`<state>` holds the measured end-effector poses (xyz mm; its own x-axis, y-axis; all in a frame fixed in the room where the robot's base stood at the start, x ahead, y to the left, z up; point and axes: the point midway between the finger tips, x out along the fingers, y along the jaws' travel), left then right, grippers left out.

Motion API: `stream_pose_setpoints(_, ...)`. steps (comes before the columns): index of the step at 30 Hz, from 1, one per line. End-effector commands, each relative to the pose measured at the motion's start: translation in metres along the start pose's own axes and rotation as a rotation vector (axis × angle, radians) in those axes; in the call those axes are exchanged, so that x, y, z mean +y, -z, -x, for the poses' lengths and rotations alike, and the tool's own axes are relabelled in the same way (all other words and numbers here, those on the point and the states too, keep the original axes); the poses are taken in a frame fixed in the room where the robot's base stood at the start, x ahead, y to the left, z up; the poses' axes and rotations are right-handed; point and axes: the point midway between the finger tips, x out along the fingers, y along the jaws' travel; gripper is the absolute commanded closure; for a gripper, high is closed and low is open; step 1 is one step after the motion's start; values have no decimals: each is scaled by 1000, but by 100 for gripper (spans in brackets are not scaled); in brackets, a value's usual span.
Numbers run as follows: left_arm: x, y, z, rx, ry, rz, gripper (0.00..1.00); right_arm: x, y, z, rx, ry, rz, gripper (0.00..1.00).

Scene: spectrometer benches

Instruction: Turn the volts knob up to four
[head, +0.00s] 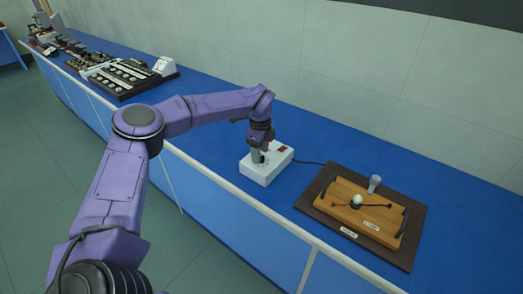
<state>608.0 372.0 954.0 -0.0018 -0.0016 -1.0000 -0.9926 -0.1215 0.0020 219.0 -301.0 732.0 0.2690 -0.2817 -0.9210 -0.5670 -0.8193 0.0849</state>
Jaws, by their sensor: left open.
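A small white box (264,175) with a dark red display window (283,149) stands on the blue bench. My left gripper (259,155) points down over the top of the box, at its knob area. The gripper is open, with its fingertips at or just above the box top. The knob itself is hidden or too small to make out between the fingers. No number on the display can be read. My right gripper is not in view.
A dark cable runs right from the box to a wooden board (352,211) on a dark mat (409,252), bearing a bulb and a grey cylinder (374,184). Racks of equipment (120,85) stand far left on the bench (212,107). The bench front edge is clear.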

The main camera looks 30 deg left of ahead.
Motion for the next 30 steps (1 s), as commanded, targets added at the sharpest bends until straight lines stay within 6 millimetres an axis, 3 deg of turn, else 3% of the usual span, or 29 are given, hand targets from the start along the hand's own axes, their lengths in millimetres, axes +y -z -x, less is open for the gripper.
stream_pose_setpoints(5, 0, 2, -14, 1, -1, -1, 43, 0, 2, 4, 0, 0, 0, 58)
stream_pose_setpoints(12, -1, 3, -15, 0, 1, -3, 46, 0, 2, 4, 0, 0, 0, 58)
stream_pose_setpoints(17, -1, 3, -15, 0, 1, -3, 99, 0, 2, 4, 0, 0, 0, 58)
stream_pose_setpoints(30, -1, 3, -16, 0, 3, -79, 99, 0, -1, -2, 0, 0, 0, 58)
